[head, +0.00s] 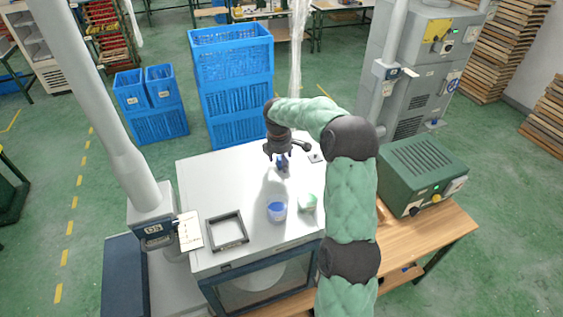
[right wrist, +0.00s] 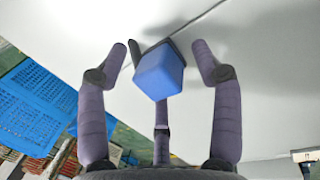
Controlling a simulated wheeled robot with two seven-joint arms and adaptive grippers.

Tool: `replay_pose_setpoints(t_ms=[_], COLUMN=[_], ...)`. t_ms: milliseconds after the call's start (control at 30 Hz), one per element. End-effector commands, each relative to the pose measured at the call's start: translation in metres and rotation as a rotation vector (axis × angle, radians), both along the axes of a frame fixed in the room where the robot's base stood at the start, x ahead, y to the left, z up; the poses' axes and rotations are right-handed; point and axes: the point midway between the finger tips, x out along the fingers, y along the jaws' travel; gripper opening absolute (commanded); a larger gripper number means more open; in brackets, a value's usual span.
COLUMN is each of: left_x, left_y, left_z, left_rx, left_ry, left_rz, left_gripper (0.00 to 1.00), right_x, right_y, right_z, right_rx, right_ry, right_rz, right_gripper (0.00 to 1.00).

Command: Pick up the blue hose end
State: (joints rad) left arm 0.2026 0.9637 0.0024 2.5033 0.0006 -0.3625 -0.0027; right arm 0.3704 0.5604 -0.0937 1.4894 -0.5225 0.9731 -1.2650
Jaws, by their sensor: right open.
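The blue hose end (head: 281,160) is at the far part of the white table, below my right gripper (head: 287,151). In the right wrist view it shows as a blue block (right wrist: 159,74) with a dark part behind it. It sits between the spread fingers, with visible gaps to the left and right fingers. One finger lies behind the block in that view, and I cannot tell whether it touches. My right gripper is open. My left gripper is not in view.
The white table (head: 208,180) also holds a blue cup (head: 277,212), a green-and-white cup (head: 307,203) and a dark square frame (head: 227,231). A green box (head: 422,170) stands on the wooden bench at right. Blue crates (head: 235,90) stand behind.

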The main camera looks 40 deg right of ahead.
Motion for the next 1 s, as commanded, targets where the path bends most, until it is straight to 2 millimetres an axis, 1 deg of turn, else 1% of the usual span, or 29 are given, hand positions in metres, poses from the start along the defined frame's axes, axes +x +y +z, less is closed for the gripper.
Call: replay_pose_setpoints(t_ms=[33, 67, 100, 167, 200, 233, 267, 533, 667, 767, 900, 1000], left_x=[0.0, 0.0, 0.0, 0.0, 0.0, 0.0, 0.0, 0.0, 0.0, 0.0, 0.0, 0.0], left_y=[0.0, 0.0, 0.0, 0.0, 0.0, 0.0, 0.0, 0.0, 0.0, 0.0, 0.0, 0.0], left_z=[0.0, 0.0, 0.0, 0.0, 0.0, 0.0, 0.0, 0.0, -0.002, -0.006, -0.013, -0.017], left_rx=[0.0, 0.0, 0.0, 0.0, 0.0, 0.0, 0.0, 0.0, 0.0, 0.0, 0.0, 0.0], left_ry=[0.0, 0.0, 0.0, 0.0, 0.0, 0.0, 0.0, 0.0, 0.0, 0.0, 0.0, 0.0], left_rz=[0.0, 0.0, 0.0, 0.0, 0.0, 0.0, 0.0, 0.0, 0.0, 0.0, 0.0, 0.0], left_gripper=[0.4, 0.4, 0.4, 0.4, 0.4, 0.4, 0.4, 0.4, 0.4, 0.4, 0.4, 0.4], right_x=[0.0, 0.0, 0.0, 0.0, 0.0, 0.0, 0.0, 0.0, 0.0, 0.001, 0.001, -0.01], right_y=[0.0, 0.0, 0.0, 0.0, 0.0, 0.0, 0.0, 0.0, 0.0, 0.0, -0.001, 0.005], right_z=[0.0, 0.0, 0.0, 0.0, 0.0, 0.0, 0.0, 0.0, 0.005, 0.012, 0.03, 0.046], right_rx=[0.0, 0.0, 0.0, 0.0, 0.0, 0.0, 0.0, 0.0, 0.0, -0.001, -0.003, -0.002], right_ry=[0.0, 0.0, 0.0, 0.0, 0.0, 0.0, 0.0, 0.001, -0.001, -0.003, -0.004, -0.004], right_rz=[0.0, 0.0, 0.0, 0.0, 0.0, 0.0, 0.0, 0.0, -0.001, -0.001, -0.002, 0.0], right_gripper=[0.6, 0.52, 0.4, 0.23, 0.12, 0.04, 0.0, 0.0, 0.0, 0.0, 0.0, 0.0])
